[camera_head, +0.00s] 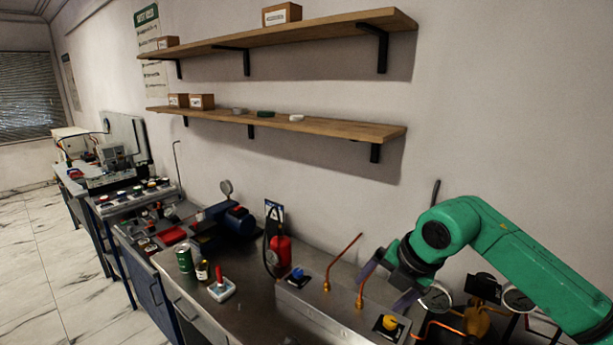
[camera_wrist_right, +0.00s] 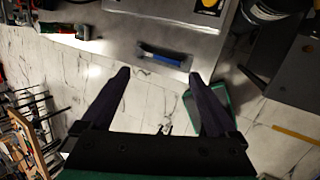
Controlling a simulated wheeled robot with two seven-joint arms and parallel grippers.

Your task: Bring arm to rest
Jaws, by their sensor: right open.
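My right arm (camera_head: 505,245) is green and reaches in from the right in the head view. Its gripper (camera_head: 389,283) hangs beside the bent copper pipes over the metal rig box. In the right wrist view the two dark fingers (camera_wrist_right: 158,76) are spread wide with nothing between them. Marble floor and the edge of a metal surface show beyond the fingertips, with a blue-handled item (camera_wrist_right: 160,58) past them. My left gripper is in neither view.
Copper pipes (camera_head: 342,262) stand on the metal box near my right gripper. A yellow knob (camera_head: 389,322) and a blue knob (camera_head: 297,273) sit on it. Round gauges (camera_head: 437,297) are under my arm. A red extinguisher (camera_head: 281,250) stands behind. Wooden shelves (camera_head: 300,122) are on the wall above.

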